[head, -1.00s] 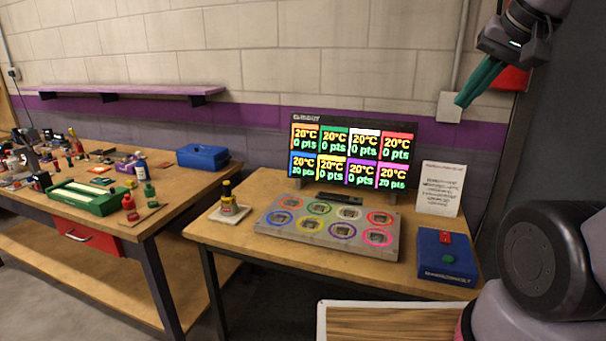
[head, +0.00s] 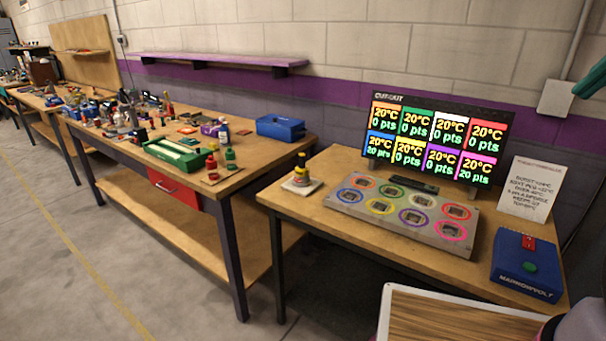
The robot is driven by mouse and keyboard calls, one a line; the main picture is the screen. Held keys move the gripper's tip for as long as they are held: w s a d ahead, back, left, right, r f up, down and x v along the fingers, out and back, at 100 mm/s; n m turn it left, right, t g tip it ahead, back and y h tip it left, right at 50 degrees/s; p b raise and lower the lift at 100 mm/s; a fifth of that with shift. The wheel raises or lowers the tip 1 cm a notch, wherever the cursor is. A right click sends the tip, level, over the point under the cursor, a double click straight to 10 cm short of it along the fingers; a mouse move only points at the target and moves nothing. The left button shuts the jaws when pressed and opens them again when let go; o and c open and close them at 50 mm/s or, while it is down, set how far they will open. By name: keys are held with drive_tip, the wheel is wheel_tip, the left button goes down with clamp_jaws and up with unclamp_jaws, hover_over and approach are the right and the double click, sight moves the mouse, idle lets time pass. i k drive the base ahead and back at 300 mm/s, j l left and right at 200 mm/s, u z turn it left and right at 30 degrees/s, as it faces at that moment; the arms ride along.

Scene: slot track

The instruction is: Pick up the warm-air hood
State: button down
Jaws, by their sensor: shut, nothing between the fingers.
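I cannot tell for certain which thing is the warm-air hood. My gripper (head: 589,81) shows only as green fingers at the right edge, high up and far from that piece. The fingers are shut and empty; the rest of the gripper is out of frame.
A grey slot board (head: 389,229) with several coloured rings lies mid-table before a score screen (head: 436,136). A blue box (head: 527,264) and a paper sign (head: 532,187) stand right. A cluttered workbench (head: 228,187) stands left. A wood-topped white-edged panel (head: 388,312) fills the bottom right. Floor is clear at left.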

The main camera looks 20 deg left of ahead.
sight(302, 179)
drive_tip(key=i+j+u, duration=0.5)
drive_tip(key=j, duration=0.15)
drive_tip(key=i+j+u, duration=0.45)
drive_tip(key=j, duration=0.15)
